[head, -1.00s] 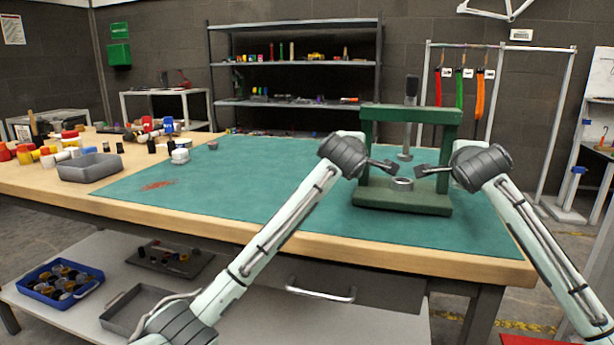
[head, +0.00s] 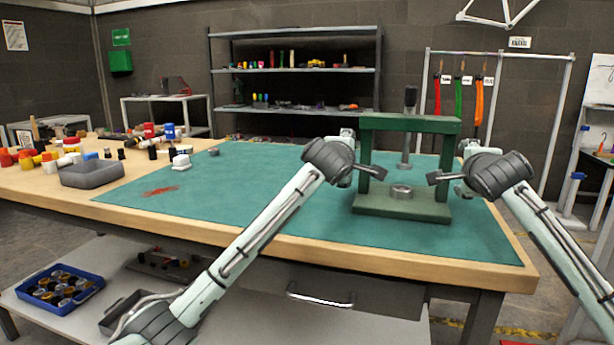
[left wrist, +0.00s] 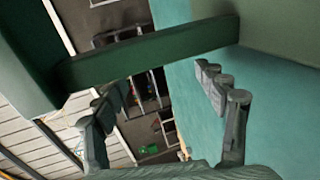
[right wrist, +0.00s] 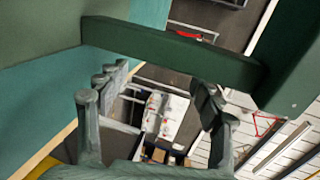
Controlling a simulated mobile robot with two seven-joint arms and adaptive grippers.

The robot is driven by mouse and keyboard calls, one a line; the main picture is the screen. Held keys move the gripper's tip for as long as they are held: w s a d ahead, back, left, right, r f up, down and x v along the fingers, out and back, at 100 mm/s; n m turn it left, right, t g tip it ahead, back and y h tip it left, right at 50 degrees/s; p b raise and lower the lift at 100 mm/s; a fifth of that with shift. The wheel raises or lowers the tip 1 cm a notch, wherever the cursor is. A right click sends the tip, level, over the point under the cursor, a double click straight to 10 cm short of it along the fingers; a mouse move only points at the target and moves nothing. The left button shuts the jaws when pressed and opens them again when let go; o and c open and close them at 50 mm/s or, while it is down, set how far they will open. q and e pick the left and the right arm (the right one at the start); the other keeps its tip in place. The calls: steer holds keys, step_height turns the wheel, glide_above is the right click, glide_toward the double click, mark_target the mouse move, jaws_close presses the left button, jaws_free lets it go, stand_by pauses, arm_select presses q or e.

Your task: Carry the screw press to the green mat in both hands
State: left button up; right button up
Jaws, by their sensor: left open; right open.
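The green screw press (head: 405,205) stands upright on the green mat (head: 250,190) near its right end. It has a base, two posts, a crossbar and a dark vertical screw above a small round metal piece. My left gripper (head: 376,172) is at the left post, and my right gripper (head: 440,178) is at the right post. In the left wrist view, the open fingers (left wrist: 160,88) have a green post crossing just ahead of them. In the right wrist view, the open fingers (right wrist: 163,85) likewise face the other post. Contact with the posts cannot be told.
A grey bin (head: 92,174) and several bottles and jars stand on the wooden table's left end. A small white item (head: 181,162) sits at the mat's left edge. The mat's middle is clear. A shelf (head: 295,70) and a hanging rack stand behind.

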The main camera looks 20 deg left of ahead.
stand_by(0.3)
steer(key=shift+s, duration=0.2)
arm_select(q)
steer(key=v, duration=1.2)
arm_select(e)
steer(key=v, duration=1.1)
steer(key=shift+s, duration=0.25)
